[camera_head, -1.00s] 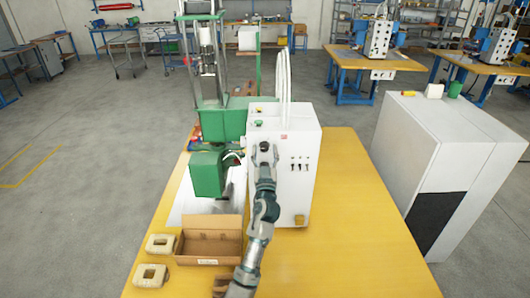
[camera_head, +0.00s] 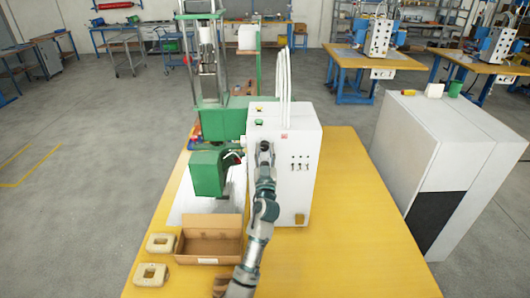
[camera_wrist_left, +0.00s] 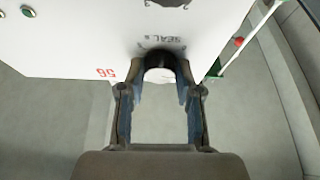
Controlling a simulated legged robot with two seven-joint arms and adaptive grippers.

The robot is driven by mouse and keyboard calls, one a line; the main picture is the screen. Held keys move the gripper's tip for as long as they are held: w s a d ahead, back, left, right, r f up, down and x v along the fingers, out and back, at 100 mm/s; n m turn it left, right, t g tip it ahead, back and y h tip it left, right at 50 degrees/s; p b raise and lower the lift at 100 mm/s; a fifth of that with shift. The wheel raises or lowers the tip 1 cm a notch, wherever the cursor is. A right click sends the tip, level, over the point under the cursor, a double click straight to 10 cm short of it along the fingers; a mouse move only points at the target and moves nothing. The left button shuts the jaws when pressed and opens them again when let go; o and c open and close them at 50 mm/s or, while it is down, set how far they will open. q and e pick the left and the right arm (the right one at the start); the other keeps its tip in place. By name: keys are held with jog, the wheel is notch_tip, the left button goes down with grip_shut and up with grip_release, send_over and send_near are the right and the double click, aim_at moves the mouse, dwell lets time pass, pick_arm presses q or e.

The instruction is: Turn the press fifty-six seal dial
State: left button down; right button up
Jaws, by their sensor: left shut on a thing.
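The white control box (camera_head: 297,185) of the press stands on the yellow table. The wrist view shows its white face (camera_wrist_left: 75,40) with a red 56 and the word SEAL beside a dark round dial (camera_wrist_left: 160,66). My left gripper (camera_head: 265,152) is at the upper part of the box's front, shut on the dial. In the wrist view the fingers of my left gripper (camera_wrist_left: 160,95) stand on either side of the dial, which is partly hidden between them. The dial's pointer cannot be made out. My right gripper is not in view.
The green press (camera_head: 208,172) stands left of the box. An open cardboard box (camera_head: 209,260) and two beige blocks (camera_head: 160,243) (camera_head: 151,274) lie at the table's front left. The yellow table (camera_head: 352,240) is clear at right; a white cabinet (camera_head: 432,150) stands beyond it.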

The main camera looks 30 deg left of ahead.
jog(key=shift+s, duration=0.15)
